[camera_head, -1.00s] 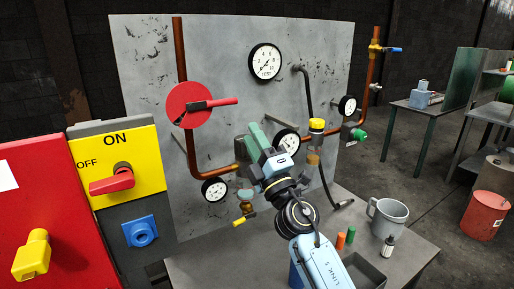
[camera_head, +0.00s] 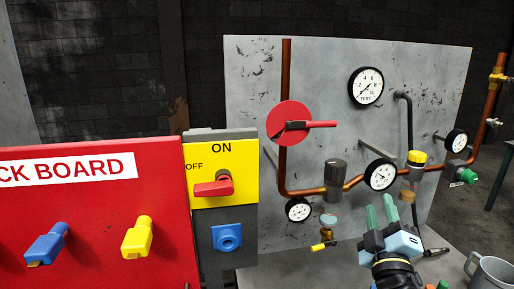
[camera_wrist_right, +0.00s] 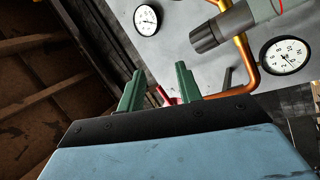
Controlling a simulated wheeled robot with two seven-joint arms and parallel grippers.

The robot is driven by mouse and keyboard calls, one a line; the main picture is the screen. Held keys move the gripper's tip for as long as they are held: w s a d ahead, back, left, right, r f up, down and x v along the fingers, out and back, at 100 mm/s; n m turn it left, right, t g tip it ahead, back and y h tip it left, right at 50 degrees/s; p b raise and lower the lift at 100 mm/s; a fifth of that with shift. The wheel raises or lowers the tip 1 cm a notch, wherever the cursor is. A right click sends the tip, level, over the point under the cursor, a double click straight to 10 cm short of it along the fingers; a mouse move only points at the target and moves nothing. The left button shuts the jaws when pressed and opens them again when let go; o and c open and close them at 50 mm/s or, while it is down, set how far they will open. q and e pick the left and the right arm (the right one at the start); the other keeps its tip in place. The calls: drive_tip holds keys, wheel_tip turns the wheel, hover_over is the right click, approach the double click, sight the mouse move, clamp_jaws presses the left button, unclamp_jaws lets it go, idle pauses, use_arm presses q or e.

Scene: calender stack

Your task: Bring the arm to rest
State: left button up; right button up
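My right gripper (camera_head: 381,203) has green fingers and a pale blue body. It is in front of the grey panel (camera_head: 330,85), just below the middle gauge (camera_head: 381,174) in the head view. In the right wrist view its two fingers (camera_wrist_right: 159,78) stand apart with nothing between them, so it is open and empty. Its fingers point up toward the panel's pipework. How far it is from the pipe cannot be judged exactly. My left gripper is in no view.
A copper pipe (camera_head: 286,90) with a red valve handle (camera_head: 318,124) runs along the panel. A yellow switch box (camera_head: 236,159) and a red lock board (camera_head: 90,210) stand at left. A grey mug (camera_head: 491,272) is on the bench at right.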

drive_tip(key=s+d+f+m+g, duration=0.1)
drive_tip(key=s+f+m+g, duration=0.35)
drive_tip(key=s+f, duration=0.4)
drive_tip(key=s+f+m+g, duration=0.3)
drive_tip(key=s+f+g, duration=0.25)
drive_tip(key=f, duration=0.55)
drive_tip(key=s+a+f+g+y, duration=0.2)
drive_tip(key=s+a+f+g, duration=0.15)
drive_tip(key=s, duration=0.45)
drive_tip(key=s+a+f+g+y, duration=0.3)
drive_tip(key=s+f+g, duration=0.2)
drive_tip(key=s, duration=0.4)
wheel_tip(320, 180, down, 29)
drive_tip(key=s+g+b, duration=0.1)
drive_tip(key=s+b, duration=0.1)
drive_tip(key=b, duration=0.2)
drive_tip(key=s+d+f+g+b, duration=0.1)
drive_tip(key=s+d+f+b, duration=0.2)
drive_tip(key=s+f, duration=1.2)
wheel_tip(320, 180, down, 2)
drive_tip(key=shift+s+f+b, duration=0.2)
drive_tip(key=shift+s+b, duration=0.05)
drive_tip(key=shift+b, duration=0.05)
